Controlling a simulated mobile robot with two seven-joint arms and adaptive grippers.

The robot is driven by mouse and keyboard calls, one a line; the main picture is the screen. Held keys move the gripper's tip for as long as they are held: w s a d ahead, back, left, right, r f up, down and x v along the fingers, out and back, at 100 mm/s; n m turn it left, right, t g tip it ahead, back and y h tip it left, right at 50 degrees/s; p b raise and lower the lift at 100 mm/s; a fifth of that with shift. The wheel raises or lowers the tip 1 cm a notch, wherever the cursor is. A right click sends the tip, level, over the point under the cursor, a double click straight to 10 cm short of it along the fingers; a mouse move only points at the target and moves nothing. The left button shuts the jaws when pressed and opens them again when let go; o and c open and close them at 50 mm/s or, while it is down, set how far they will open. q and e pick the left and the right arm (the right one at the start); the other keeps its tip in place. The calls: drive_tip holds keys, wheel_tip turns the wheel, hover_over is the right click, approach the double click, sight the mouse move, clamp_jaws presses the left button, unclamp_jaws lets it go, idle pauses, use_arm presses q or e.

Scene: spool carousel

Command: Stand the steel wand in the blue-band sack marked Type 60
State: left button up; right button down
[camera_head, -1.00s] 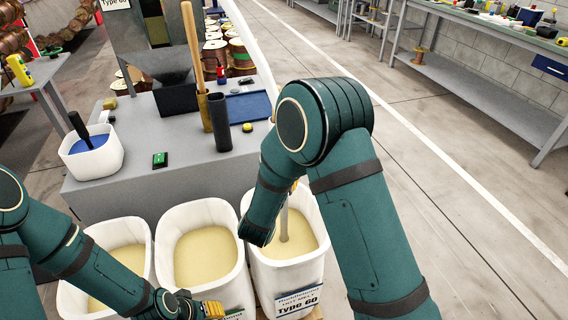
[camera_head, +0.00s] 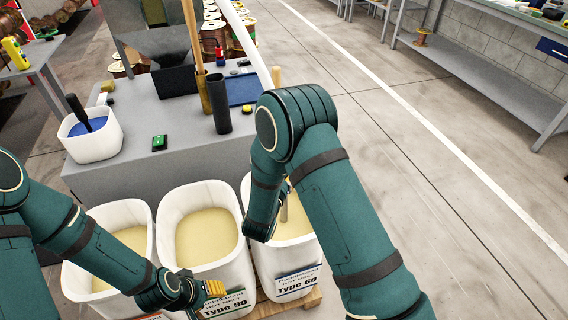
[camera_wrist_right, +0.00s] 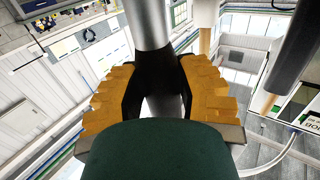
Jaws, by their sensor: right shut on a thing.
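The steel wand (camera_head: 284,211) shows only as a short grey length beside my right arm, over the pale pellets in the right-hand white sack (camera_head: 290,258). That sack is marked Type 60 with a blue band. The wand's lower end appears to be at or in the pellets; its depth is unclear. In the right wrist view my right gripper (camera_wrist_right: 165,92) is shut around the steel tube of the wand (camera_wrist_right: 148,22). My arm hides this grip in the head view. My left gripper (camera_head: 214,289) is low in front of the Type 90 sack (camera_head: 222,270); its opening cannot be told.
Another pellet sack (camera_head: 75,275) stands at left. Behind is a grey bench (camera_head: 180,155) with a blue-filled tub (camera_head: 92,145), a dark tube (camera_head: 218,105) and a wooden pole (camera_head: 191,35). A white hose (camera_head: 245,40) arches above. Floor at right is clear.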

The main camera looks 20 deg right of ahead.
wheel_tip(320, 180, down, 6)
drive_tip(key=shift+f, duration=0.2)
idle(0.6)
idle(0.3)
drive_tip(key=c, duration=0.6)
unclamp_jaws()
drive_tip(key=shift+f, duration=0.1)
wheel_tip(320, 180, up, 10)
drive_tip(key=shift+r, duration=0.1)
idle(0.5)
